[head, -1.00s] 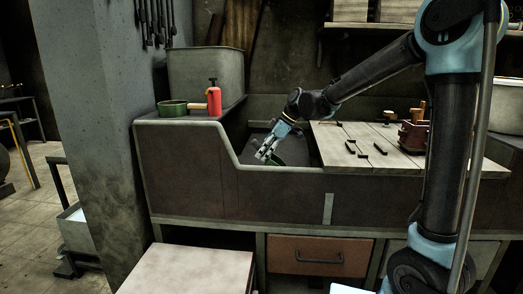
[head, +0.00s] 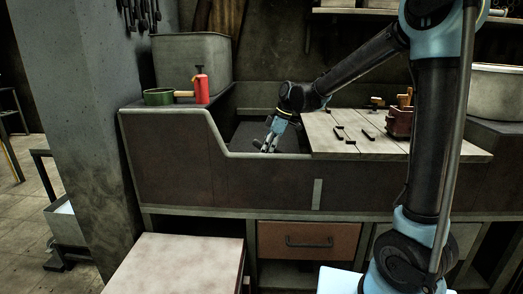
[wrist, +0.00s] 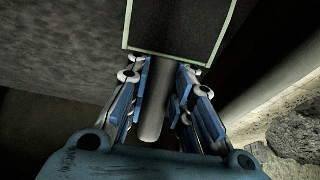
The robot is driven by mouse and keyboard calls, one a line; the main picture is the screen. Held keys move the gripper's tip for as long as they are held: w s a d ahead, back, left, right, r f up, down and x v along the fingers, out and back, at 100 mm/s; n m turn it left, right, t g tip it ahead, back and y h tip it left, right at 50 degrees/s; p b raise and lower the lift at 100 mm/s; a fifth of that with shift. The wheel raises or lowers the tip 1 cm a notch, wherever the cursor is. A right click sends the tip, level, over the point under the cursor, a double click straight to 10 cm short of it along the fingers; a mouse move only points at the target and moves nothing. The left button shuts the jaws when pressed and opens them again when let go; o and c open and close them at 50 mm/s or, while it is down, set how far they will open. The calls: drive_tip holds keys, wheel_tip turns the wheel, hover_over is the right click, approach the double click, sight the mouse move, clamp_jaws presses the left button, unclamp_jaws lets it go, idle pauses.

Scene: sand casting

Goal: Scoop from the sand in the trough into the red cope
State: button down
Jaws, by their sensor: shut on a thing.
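My gripper (head: 270,147) is inside the trough (head: 170,165), pointing down, with its fingertips close to the front rim. In the wrist view my gripper (wrist: 160,105) is shut on the grey handle of a scoop (wrist: 152,125). The scoop's wide dark pan with a pale green rim extends away from the fingers; no sand is distinguishable in it. In the head view the scoop is hidden behind the trough's front wall. Rough, lumpy sand (wrist: 298,135) shows at the wrist view's lower right. The red cope (head: 399,122) stands at the right on the wooden boards.
Wooden boards (head: 345,146) with dark handles cover the trough's right part. On the left ledge are a green pan (head: 158,97), a red bottle (head: 201,88) and a grey bin (head: 190,62). A pale table (head: 175,265) stands in front.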

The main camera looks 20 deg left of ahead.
drive_tip(key=shift+w+d+f, duration=0.15)
drive_tip(key=shift+d+f, duration=0.05)
drive_tip(key=shift+d, duration=0.4)
drive_tip(key=shift+d+r+h, duration=0.1)
drive_tip(key=shift+h, duration=0.3)
drive_tip(key=shift+a+r, duration=0.25)
drive_tip(key=shift+r, duration=0.95)
drive_tip(key=shift+s+a+r+t+h, duration=0.25)
drive_tip(key=shift+a+r+h, duration=0.35)
drive_tip(key=shift+r+h, duration=0.25)
drive_tip(key=shift+s+a+r+t+h, duration=0.1)
drive_tip(key=shift+a+r+t+h, duration=0.15)
drive_tip(key=shift+a+r+h, duration=0.5)
drive_tip(key=shift+s+a+r+h, duration=0.1)
drive_tip(key=shift+a+r+h, duration=0.15)
drive_tip(key=shift+r, duration=0.65)
drive_tip(key=shift+a+r+h, duration=0.1)
drive_tip(key=shift+r+h, duration=0.15)
drive_tip(key=shift+r, duration=0.65)
drive_tip(key=shift+s, duration=0.1)
